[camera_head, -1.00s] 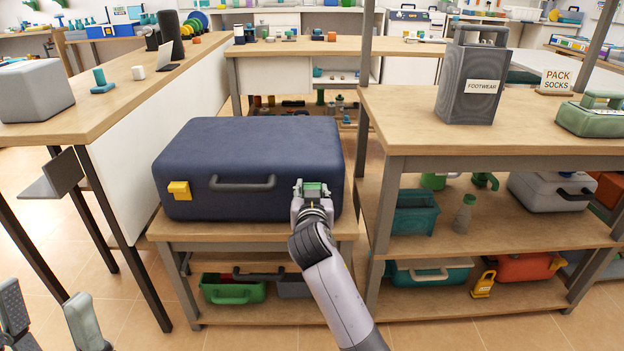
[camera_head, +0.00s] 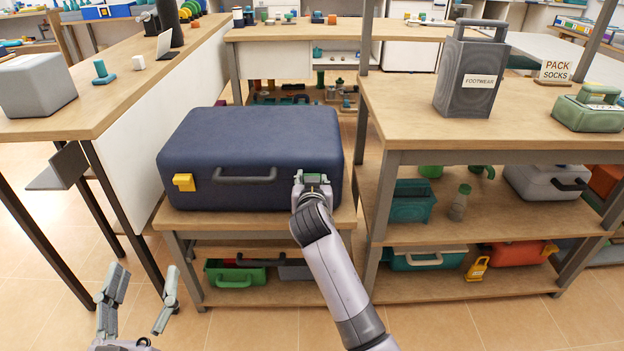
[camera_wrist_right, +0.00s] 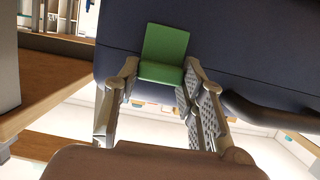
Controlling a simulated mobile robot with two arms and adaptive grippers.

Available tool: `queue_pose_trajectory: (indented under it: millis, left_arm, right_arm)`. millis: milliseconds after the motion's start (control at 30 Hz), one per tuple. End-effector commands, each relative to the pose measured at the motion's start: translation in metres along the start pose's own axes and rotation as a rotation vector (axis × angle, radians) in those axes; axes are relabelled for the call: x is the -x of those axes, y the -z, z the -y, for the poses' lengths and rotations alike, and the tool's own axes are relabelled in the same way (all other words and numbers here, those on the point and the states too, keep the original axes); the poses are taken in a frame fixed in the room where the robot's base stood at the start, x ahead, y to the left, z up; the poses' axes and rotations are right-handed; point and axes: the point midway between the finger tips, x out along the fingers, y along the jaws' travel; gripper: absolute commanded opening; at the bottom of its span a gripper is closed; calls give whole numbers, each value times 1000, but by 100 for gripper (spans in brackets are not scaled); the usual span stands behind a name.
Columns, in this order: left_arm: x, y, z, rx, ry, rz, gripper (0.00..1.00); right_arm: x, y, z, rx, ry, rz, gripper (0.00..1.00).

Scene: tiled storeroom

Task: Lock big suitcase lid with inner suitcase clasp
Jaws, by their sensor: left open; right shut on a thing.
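The big dark blue suitcase (camera_head: 250,140) lies on a low wooden stand with its lid down and its front facing me. Its front has a grey handle (camera_head: 245,177), a yellow clasp (camera_head: 184,183) on the left and a green clasp (camera_wrist_right: 165,50) on the right. My right gripper (camera_head: 312,180) is shut on the green clasp; its fingers sit on both sides of the clasp's lower part in the right wrist view. My left gripper (camera_head: 145,270) is open and empty, low at the left, in front of the stand and apart from the suitcase.
A wooden counter (camera_head: 115,110) runs along the left, with a grey box (camera_head: 36,86) on it. A shelf table (camera_head: 400,110) stands close on the right, with a footwear bag (camera_head: 470,70) on top. Bins (camera_head: 235,273) sit under the suitcase. Floor in front is clear.

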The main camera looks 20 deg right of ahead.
Motion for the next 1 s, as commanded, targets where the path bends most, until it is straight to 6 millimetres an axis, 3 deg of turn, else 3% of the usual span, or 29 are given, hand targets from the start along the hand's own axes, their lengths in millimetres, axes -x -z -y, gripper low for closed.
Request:
queue_pose_trajectory:
  millis: [267,300,600,1000]
  left_arm:
    - [0,-1,0,0,0,6,57]
    - [0,-1,0,0,0,6,57]
    - [0,-1,0,-1,1,5,57]
    - [0,0,0,0,-1,2,57]
  right_arm:
    - [0,2,0,-1,0,-4,10]
    - [0,2,0,-1,0,-4,38]
    - [0,1,0,0,0,-2,57]
    - [7,0,1,-1,1,0,57]
